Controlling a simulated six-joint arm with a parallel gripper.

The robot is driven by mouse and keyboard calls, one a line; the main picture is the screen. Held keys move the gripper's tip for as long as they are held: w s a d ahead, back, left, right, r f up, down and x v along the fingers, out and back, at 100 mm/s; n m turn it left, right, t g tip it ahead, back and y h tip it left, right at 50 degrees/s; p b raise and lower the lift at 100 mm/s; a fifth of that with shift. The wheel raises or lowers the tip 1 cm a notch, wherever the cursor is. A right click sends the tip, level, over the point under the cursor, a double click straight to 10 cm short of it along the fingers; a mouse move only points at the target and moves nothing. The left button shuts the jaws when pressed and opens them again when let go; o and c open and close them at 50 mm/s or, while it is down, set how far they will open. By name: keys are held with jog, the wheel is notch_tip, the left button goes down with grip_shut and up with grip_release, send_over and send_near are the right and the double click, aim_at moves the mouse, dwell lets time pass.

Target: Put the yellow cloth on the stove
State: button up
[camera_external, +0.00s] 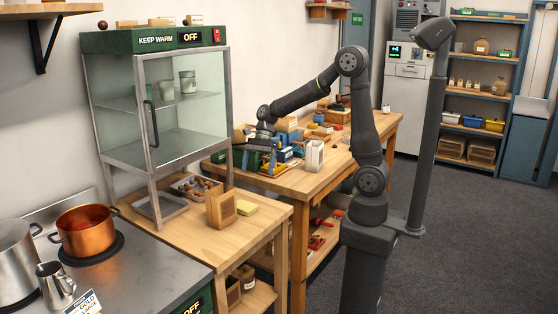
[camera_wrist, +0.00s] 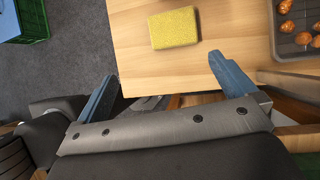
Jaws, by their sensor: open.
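The yellow cloth (camera_external: 246,208) is a small flat block-like pad on the small wooden table, just right of a wooden block-like holder. In the wrist view the yellow cloth (camera_wrist: 174,28) lies flat near the top, ahead of my fingertips. My gripper (camera_external: 260,168) is open and empty, pointing down, above and behind the cloth in the external view. Its two blue fingers (camera_wrist: 162,72) are spread wide in the wrist view, with the cloth apart from them. The stove (camera_external: 150,257) is the grey-topped unit at lower left, with a green front showing OFF.
A copper pot (camera_external: 88,232), a steel pot (camera_external: 16,262) and a metal jug (camera_external: 55,285) stand on the stove. A glass keep-warm cabinet (camera_external: 160,42) rises behind. A chestnut tray (camera_external: 197,186) and wooden holder (camera_external: 221,210) are near the cloth. The stove's right side is clear.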

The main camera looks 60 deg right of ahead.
notch_tip(320, 180, up, 3)
jog(key=t+h, duration=0.1)
send_over(244, 204)
jog(key=d, duration=0.3)
jog(key=shift+m, duration=0.3)
jog(key=f, duration=1.1)
jog(key=shift+s+a, duration=0.2)
jog(key=shift+s, duration=0.15)
jog(key=shift+x, duration=2.6)
jog(key=shift+w, duration=0.2)
jog(key=c, duration=0.9)
jog(key=shift+r, duration=0.15)
